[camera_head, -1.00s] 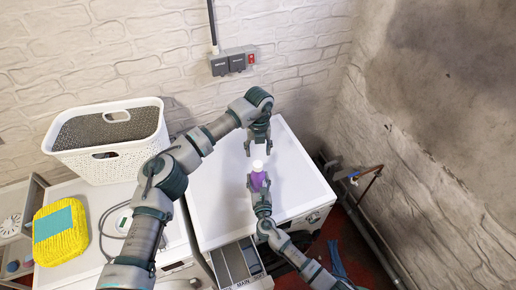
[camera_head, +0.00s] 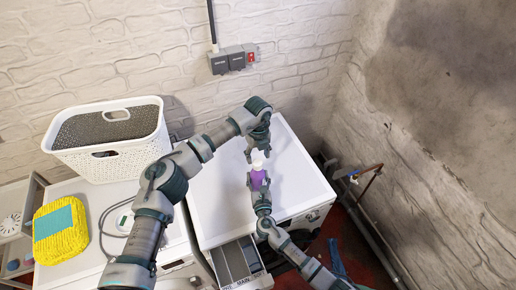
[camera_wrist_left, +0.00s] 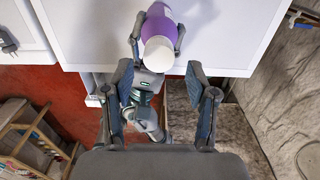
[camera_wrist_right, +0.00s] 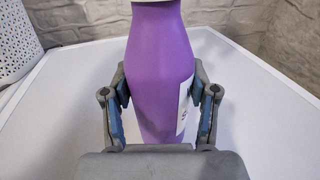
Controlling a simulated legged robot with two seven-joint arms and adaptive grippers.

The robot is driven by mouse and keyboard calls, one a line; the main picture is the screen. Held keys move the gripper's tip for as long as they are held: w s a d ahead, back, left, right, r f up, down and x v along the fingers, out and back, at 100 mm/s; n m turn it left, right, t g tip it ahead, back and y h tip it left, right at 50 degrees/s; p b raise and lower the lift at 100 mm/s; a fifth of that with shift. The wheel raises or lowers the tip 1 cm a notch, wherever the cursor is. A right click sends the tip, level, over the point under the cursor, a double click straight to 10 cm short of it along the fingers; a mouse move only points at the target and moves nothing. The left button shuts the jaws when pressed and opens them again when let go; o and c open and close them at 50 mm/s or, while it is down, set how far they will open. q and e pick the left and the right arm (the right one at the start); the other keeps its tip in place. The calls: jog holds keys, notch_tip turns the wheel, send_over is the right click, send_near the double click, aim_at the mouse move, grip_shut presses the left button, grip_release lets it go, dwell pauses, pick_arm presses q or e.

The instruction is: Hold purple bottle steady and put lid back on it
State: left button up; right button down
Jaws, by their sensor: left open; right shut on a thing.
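The purple bottle (camera_head: 258,179) stands upright on the white machine top, with a white lid or cap (camera_head: 257,164) at its top. My right gripper (camera_head: 259,187) is shut around the bottle's body; the right wrist view shows a finger on each side of the purple body (camera_wrist_right: 158,75), with the top out of frame. My left gripper (camera_head: 258,155) is open just above the white top. In the left wrist view the round white top (camera_wrist_left: 158,55) lies near the gap between the open left fingers (camera_wrist_left: 160,75). How firmly the lid is seated cannot be told.
The white machine top (camera_head: 215,205) around the bottle is clear. A white basket (camera_head: 100,165) and a yellow bundle (camera_head: 60,235) are on the left. An open drawer (camera_head: 237,262) is at the machine's front. Pipes (camera_head: 355,180) run along the right wall.

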aim_at(258, 162)
pick_arm(q)
jog(key=shift+f, duration=1.95)
grip_shut()
jog(key=m, duration=0.6)
pick_arm(e)
jog(key=shift+a, duration=0.1)
pick_arm(q)
jog(key=m, duration=0.5)
jog(key=shift+m, duration=0.3)
jog(key=m, duration=1.1)
jog(key=shift+w, duration=0.1)
jog(key=shift+o, duration=0.7)
grip_release()
